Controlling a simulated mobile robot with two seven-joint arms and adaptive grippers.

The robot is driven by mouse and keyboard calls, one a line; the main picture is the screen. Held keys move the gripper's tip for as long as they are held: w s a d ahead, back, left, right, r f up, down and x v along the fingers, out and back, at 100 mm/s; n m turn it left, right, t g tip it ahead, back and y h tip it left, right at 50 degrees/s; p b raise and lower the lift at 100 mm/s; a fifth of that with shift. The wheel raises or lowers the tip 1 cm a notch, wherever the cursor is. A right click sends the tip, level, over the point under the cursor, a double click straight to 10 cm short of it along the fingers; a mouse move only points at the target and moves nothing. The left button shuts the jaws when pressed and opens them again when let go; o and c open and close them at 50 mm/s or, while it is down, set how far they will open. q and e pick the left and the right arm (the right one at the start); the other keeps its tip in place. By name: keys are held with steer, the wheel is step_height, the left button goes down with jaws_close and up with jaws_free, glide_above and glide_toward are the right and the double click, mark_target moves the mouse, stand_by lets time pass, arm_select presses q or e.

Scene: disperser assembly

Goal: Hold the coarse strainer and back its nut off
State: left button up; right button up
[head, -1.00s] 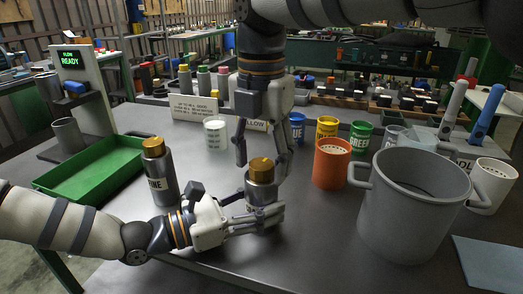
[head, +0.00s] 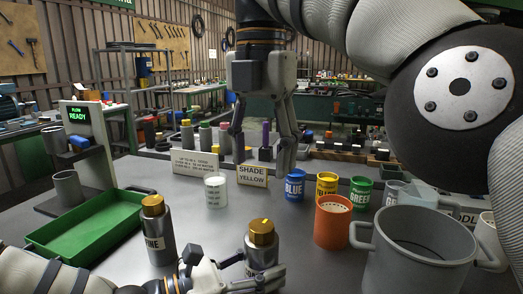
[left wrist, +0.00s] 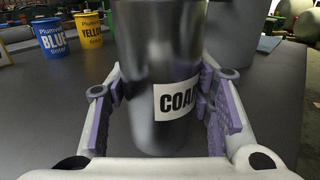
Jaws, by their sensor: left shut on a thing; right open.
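The coarse strainer (head: 260,258) is a dark metal cylinder standing upright at the front of the table. Its gold nut (head: 261,233) sits on top. In the left wrist view the strainer (left wrist: 155,70) shows a partly visible "COA…" label, and its top is out of frame. My left gripper (left wrist: 165,105) is shut around the strainer's body, purple pads on both sides; in the head view it is low at the bottom edge. My right gripper (head: 262,158) is open and empty above the nut, fingers pointing down and apart from it.
A similar strainer with a gold top, labelled "…INE" (head: 159,240), stands to the left, near a green tray (head: 85,228). An orange cup (head: 332,226) and a large grey pot (head: 415,250) stand to the right. Blue (head: 294,187), yellow (head: 327,184) and green (head: 360,194) tubs are behind.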

arm_select(q)
steer(key=o, duration=1.7)
